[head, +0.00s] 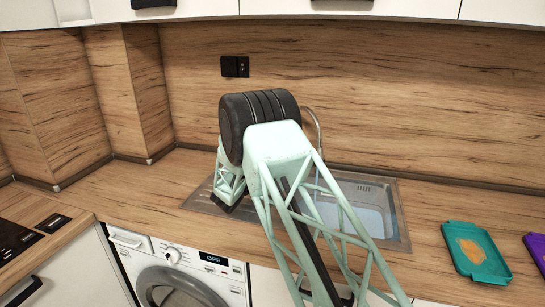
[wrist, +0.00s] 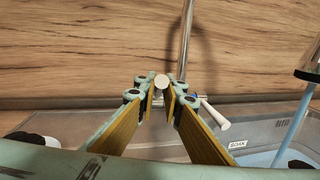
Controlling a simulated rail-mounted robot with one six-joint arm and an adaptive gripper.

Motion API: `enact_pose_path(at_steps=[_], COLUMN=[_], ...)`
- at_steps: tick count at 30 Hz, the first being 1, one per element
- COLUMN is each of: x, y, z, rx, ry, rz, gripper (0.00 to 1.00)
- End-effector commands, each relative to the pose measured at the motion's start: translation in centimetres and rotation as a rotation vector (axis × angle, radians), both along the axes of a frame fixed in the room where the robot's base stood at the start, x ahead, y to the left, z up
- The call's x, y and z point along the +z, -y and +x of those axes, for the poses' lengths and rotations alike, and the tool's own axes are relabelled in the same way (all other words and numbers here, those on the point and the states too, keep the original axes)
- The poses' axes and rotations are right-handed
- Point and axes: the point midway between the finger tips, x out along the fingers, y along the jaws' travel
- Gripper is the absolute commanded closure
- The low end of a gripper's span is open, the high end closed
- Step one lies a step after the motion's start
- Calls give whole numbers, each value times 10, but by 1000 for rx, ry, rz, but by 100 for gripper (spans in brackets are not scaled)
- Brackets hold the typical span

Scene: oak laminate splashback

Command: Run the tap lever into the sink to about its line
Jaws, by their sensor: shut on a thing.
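In the wrist view my gripper (wrist: 160,88) is shut on a tap lever (wrist: 161,80), whose pale round end shows between the fingertips. A second pale, tapered handle (wrist: 215,115) sticks out to the right of the fingers, clear of them. The tap's upright metal pipe (wrist: 186,40) rises behind. At the right, a pale blue stream runs down from the spout (wrist: 310,58). The steel sink (head: 401,222) holds pale blue water (head: 372,220). A label reading SOAK (wrist: 238,143) is on the sink wall, near the water. In the head view my arm hides the gripper and lever.
A teal tray (head: 495,268) with an orange patch and a purple tray (head: 538,252) lie right of the sink. A washing machine (head: 185,275) is below the counter at left. The wooden splashback (head: 400,90) with a black socket (head: 235,66) stands close behind the tap.

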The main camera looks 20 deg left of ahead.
Motion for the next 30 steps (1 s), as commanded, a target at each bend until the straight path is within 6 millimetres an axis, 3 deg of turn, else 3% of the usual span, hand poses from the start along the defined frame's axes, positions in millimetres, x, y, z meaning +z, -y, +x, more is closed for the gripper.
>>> enact_pose_path(at_steps=[9,24,25,30], x=[-9,-8,-8,-8], y=[1,0,0,0], z=[-3,-5,-5,-5], rx=[0,1,1,1], ry=[74,103,103,103], rz=[6,12,12,12], gripper=[100,100,90,78])
